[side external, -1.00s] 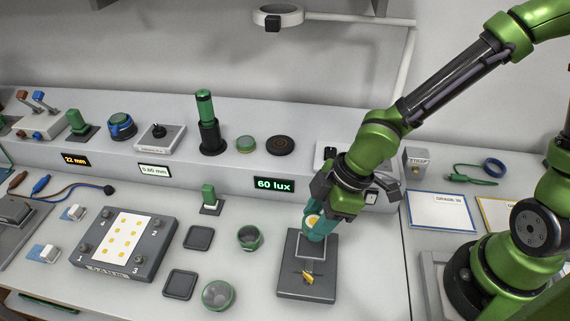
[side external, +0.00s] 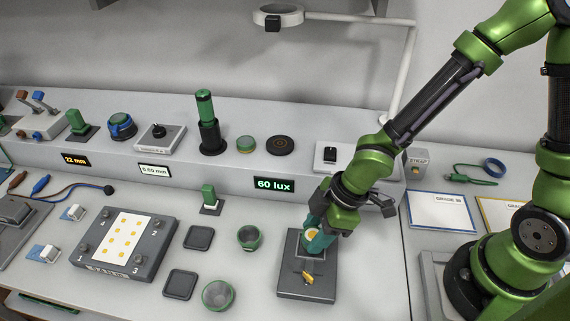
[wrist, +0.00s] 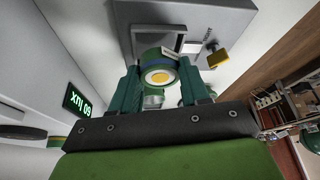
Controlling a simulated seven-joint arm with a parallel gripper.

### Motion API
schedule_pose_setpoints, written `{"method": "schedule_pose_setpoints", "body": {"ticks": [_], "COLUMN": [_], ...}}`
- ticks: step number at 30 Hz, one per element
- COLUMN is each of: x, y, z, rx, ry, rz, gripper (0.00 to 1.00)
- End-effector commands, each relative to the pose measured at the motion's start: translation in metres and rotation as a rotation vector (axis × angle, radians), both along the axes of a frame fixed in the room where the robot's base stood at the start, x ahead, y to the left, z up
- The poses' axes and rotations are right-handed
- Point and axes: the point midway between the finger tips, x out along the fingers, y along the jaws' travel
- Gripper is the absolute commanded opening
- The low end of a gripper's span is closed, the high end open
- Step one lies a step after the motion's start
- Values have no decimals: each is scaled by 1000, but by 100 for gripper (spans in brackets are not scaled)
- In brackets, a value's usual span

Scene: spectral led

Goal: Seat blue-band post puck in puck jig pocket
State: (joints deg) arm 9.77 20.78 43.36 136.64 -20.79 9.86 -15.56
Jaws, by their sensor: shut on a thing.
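The puck jig (side external: 306,287) is a dark grey block at the right of the bench, with a yellow clamp tab (side external: 308,278) near its front. My gripper (side external: 318,240) is over the back half of the jig, teal fingers pointing down. In the wrist view the fingers (wrist: 160,88) are shut on the blue-band post puck (wrist: 156,64), a green puck with a blue band and a yellow-centred white face. The puck sits just in front of the square jig pocket (wrist: 162,38) and covers part of it. Whether it touches the pocket is hidden.
A grey plate with yellow dots (side external: 122,242), two dark square trays (side external: 180,284) and two round cups (side external: 217,295) lie left of the jig. A raised shelf with a "60 lux" display (side external: 274,184) stands behind.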

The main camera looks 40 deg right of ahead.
Motion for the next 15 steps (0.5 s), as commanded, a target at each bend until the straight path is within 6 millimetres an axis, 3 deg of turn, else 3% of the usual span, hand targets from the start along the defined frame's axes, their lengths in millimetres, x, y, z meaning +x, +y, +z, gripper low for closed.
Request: {"method": "schedule_pose_setpoints", "body": {"ticks": [15], "x": [0], "y": [1], "z": [-4], "rx": [1], "ry": [0], "rz": [2], "gripper": [14]}}
